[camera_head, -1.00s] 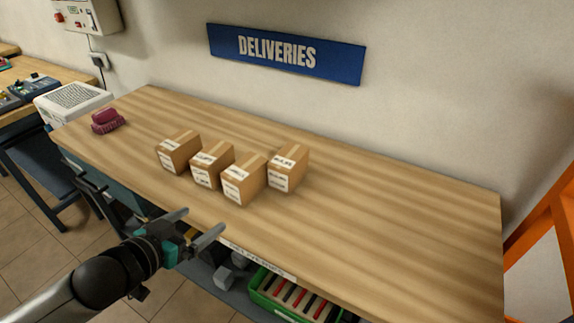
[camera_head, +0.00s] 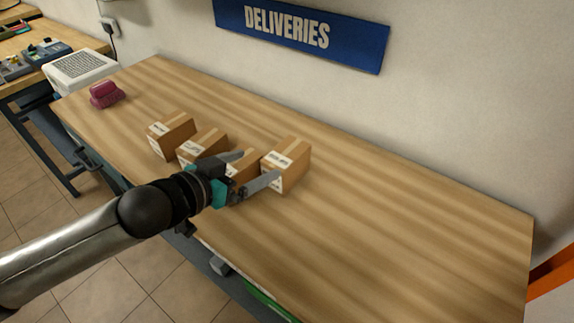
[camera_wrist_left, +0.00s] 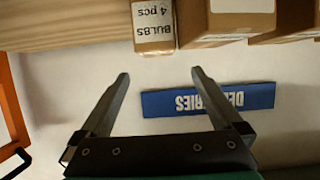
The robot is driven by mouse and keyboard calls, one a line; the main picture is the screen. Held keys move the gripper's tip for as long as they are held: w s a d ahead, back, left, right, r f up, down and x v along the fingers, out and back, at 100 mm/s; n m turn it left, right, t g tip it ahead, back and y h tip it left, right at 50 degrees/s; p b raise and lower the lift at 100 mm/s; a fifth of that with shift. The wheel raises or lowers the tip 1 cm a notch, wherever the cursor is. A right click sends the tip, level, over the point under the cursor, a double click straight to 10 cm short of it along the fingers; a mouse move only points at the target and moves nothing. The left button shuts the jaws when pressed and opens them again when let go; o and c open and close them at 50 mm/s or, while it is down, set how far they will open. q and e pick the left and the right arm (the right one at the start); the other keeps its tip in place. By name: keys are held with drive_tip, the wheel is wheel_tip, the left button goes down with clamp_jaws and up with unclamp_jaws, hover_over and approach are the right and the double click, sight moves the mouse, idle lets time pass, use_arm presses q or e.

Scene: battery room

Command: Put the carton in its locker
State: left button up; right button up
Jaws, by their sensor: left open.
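Several brown cardboard cartons with white labels stand in a row on the wooden bench. Two leftward cartons (camera_head: 171,134) (camera_head: 203,146) show in the head view; another (camera_head: 240,163) is partly hidden behind my gripper. No locker is in view. My right gripper is not in view.
The wooden bench (camera_head: 400,220) is clear to the right of the cartons. A dark red object (camera_head: 106,95) sits at its left end. A blue DELIVERIES sign (camera_head: 300,32) hangs on the wall behind. An orange frame (camera_head: 553,280) stands at the right.

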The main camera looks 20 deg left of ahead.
sight(286, 153)
use_arm(q)
drive_tip(key=b+x, duration=0.1)
drive_tip(key=x, duration=0.5)
drive_tip(key=shift+w+d+f, duration=0.2)
drive_tip(key=shift+w, duration=0.1)
drive_tip(key=shift+d+b+x, duration=0.2)
drive_tip(key=shift+b+x, duration=0.6)
drive_tip(key=shift+x, duration=1.7)
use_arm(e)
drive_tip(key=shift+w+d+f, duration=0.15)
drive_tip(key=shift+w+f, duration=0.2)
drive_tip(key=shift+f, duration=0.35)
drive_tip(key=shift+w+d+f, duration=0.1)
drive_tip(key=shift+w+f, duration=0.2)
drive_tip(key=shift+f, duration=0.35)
use_arm(q)
drive_tip(key=shift+s, duration=0.1)
drive_tip(key=shift+c, duration=0.2)
drive_tip(key=shift+f, duration=0.1)
drive_tip(key=c, duration=1.5)
clamp_jaws()
